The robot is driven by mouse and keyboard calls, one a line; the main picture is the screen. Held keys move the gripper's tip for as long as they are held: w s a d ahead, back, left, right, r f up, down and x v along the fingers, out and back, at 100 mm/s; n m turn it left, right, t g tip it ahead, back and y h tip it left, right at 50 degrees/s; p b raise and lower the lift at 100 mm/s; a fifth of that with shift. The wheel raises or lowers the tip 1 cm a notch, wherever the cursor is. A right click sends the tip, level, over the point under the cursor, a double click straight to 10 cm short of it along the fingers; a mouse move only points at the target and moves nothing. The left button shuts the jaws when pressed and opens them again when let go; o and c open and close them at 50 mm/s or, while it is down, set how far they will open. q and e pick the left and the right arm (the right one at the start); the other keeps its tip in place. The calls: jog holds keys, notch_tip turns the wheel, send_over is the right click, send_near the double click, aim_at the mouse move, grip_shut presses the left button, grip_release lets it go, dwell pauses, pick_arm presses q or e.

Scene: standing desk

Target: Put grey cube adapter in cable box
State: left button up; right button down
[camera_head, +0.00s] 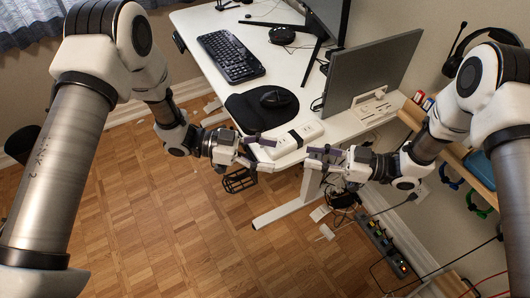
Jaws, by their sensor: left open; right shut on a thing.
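A long white box with a black band, which looks like the cable box (284,146), sits at the front corner of the white desk, between my grippers. My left gripper (246,151) is open at the box's left end; I cannot tell whether it touches. My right gripper (316,158) is just right of the box, shut on a small pale grey thing mostly hidden by its fingers. This may be the grey cube adapter, but it is too small to be sure. The inside of the box is not visible.
The desk (292,68) holds a keyboard (230,56), a mouse (273,98) on a black pad and a monitor (372,72). A dark wire basket (239,181) hangs below my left gripper. A power strip (383,246) and cables lie on the floor at right. The wooden floor at left is mostly clear.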

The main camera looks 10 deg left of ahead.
pick_arm(q)
jog(key=d, duration=0.3)
jog(key=d+f, duration=0.1)
jog(key=d, duration=0.3)
jog(key=d+f, duration=0.1)
jog(key=d, duration=0.3)
jog(key=shift+w+d, duration=0.2)
grip_shut()
jog(key=shift+r, duration=0.1)
pick_arm(e)
jog(key=c, duration=0.7)
grip_release()
jog(key=shift+c, duration=0.2)
jog(key=shift+d, duration=0.1)
